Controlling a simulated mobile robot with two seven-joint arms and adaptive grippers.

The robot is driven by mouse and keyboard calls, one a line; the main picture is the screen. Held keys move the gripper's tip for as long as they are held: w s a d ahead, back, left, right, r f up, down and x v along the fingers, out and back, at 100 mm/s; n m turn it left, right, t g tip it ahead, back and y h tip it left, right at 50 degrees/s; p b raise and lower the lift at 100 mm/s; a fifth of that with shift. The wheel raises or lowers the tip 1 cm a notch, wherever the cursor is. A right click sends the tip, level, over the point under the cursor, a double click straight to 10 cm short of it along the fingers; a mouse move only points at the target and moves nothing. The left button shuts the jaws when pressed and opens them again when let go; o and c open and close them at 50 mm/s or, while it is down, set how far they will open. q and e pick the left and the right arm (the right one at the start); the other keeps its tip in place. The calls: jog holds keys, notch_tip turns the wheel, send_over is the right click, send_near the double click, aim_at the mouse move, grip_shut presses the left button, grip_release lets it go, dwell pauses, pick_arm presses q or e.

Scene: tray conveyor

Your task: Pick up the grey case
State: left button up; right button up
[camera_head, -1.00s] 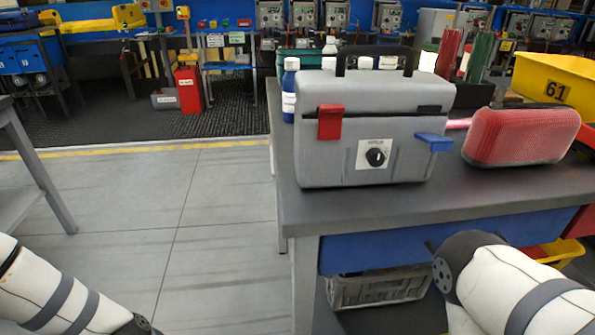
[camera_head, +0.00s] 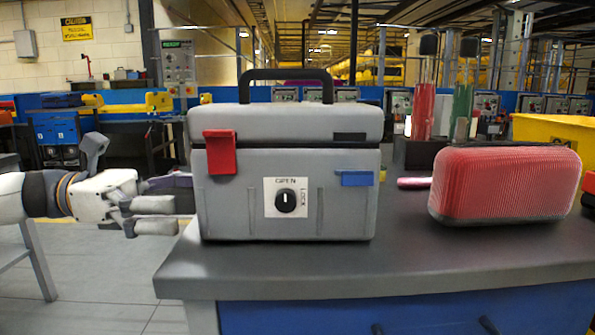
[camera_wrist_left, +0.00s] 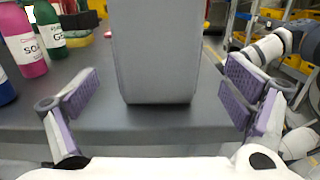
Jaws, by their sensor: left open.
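The grey case (camera_head: 240,205) stands upright on the dark table in the head view. It has a black top handle (camera_head: 286,74), a red latch (camera_head: 220,152), a blue latch (camera_head: 356,178) and a dial marked OPEN and LOCK. My left gripper (camera_head: 165,215) is just left of the case at about its mid to lower height, pointing at its left side. In the left wrist view the case's narrow side (camera_wrist_left: 155,60) stands ahead between the two spread purple-padded fingers, and neither pad touches it.
A red mesh-like box (camera_head: 505,185) stands right of the case, with a yellow bin (camera_head: 556,128) behind it. In the left wrist view a pink bottle (camera_wrist_left: 24,45) and a green bottle (camera_wrist_left: 48,30) stand at the left. The table's front right (camera_head: 450,255) is clear.

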aim_at(235, 134)
pick_arm(q)
jog(key=d, duration=0.8)
jog(key=shift+f+b, duration=0.2)
jog(key=shift+b, duration=0.15)
jog(key=shift+a+r, duration=0.1)
jog(key=c, duration=1.9)
jog(key=shift+r, duration=0.1)
jog(key=shift+w+r, duration=0.1)
jog(key=shift+r, duration=0.2)
notch_tip(235, 134, up, 2)
jog(key=shift+r+p, duration=0.25)
jog(key=shift+p, duration=0.2)
jog(key=s+r+p, duration=0.1)
jog(key=s+r, duration=0.3)
jog(key=r, duration=0.1)
jog(key=shift+s+d+r+p, duration=0.2)
jog(key=shift+s+r+p, duration=0.1)
jog(key=shift+p, duration=0.05)
jog(key=s+d+r+p, duration=0.1)
jog(key=s+r, duration=0.3)
jog(key=s, duration=0.5)
jog(key=shift+s+p, duration=0.2)
jog(key=shift+p, duration=0.25)
